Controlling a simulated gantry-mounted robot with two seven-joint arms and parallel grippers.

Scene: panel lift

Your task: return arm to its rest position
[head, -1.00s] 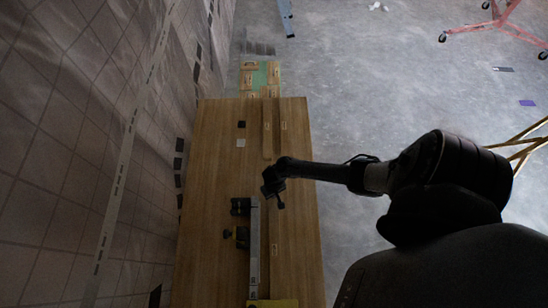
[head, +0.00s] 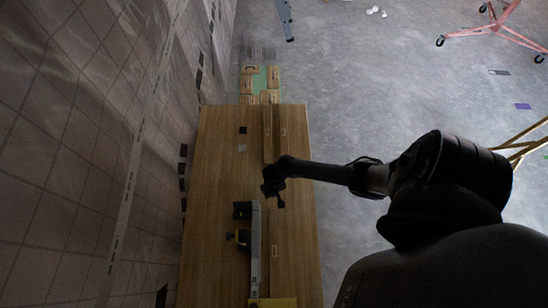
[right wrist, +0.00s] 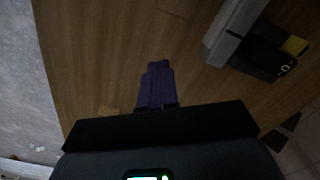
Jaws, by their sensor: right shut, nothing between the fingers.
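My right arm comes in from the right in the head view. Its gripper (head: 274,188) hangs over the wooden bench (head: 215,180), above the far end of a grey metal bar. In the right wrist view the gripper's two fingers (right wrist: 156,72) are together with nothing between them. The bench's wood surface (right wrist: 110,45) lies below them and they appear apart from it. The grey bar (head: 255,240) also shows in the right wrist view (right wrist: 232,28), off to one side of the fingers. My left gripper is not in view.
Black tools (head: 242,210) lie beside the bar, one with yellow on it (head: 243,238). A yellow piece (head: 272,303) is at the near end. A tiled wall (head: 80,150) runs along the left. A pink wheeled frame (head: 500,28) stands far right on open concrete floor (head: 390,90).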

